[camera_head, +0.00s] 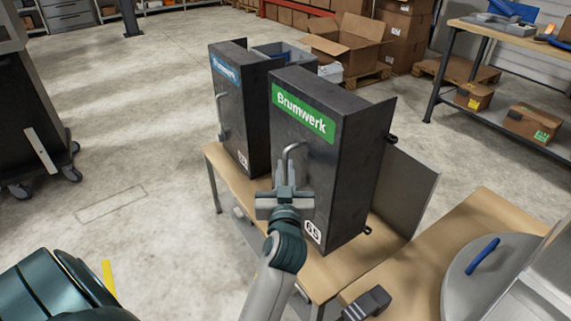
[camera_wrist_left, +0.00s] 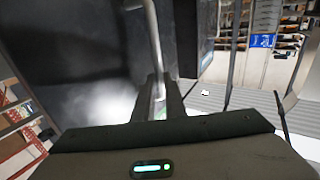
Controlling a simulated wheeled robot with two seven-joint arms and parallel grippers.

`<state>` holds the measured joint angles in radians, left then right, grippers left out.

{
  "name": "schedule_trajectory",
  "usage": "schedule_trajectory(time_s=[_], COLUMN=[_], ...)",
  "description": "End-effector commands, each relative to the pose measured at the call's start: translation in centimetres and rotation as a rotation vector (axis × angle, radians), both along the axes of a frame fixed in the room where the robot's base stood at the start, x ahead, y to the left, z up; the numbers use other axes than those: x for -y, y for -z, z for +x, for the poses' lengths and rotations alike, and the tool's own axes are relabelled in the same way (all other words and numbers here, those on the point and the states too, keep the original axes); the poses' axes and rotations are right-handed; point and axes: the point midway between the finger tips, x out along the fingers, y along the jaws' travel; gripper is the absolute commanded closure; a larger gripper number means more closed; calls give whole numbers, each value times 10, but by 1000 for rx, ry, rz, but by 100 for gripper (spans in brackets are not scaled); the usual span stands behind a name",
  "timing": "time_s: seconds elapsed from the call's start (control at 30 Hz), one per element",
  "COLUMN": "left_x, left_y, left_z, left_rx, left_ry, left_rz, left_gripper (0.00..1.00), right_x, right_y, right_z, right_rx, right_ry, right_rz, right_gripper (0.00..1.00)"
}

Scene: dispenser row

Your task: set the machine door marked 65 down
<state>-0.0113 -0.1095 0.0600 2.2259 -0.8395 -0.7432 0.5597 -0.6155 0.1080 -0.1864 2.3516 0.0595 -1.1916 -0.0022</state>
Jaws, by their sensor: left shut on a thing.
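A dark machine door (camera_head: 292,150) with a green Brumwerk label (camera_head: 303,110) stands upright on the front of the nearer cabinet. A small white number plate (camera_head: 313,232) is at its lower right; it is tilted and small, and its digits are hard to read. A grey bar handle (camera_head: 292,147) sticks out from the door and shows close up in the left wrist view (camera_wrist_left: 152,35). My left gripper (camera_head: 284,190) is shut on the handle's lower part, in front of the door. My fingers hide that end. My right gripper is not in view.
A similar dark cabinet (camera_head: 238,110) with a blue label stands close on the left. Both stand on a wooden-topped table (camera_head: 245,190). A grey panel (camera_head: 410,190) stands to the right. A round metal lid (camera_head: 485,285) with a blue handle is at the lower right.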

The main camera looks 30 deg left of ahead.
Motion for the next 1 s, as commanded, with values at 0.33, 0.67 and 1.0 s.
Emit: schedule_trajectory(time_s=[0.33,0.67,1.0], left_x=[0,0,0], left_y=[-3,28,34], left_z=[0,0,0], left_rx=[10,7,9], left_ry=[1,2,2], left_rz=[2,1,1], left_gripper=[100,100,100], right_x=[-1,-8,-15], right_y=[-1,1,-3], right_z=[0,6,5], right_rx=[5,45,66], right_ry=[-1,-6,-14], right_rz=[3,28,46], right_gripper=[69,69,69])
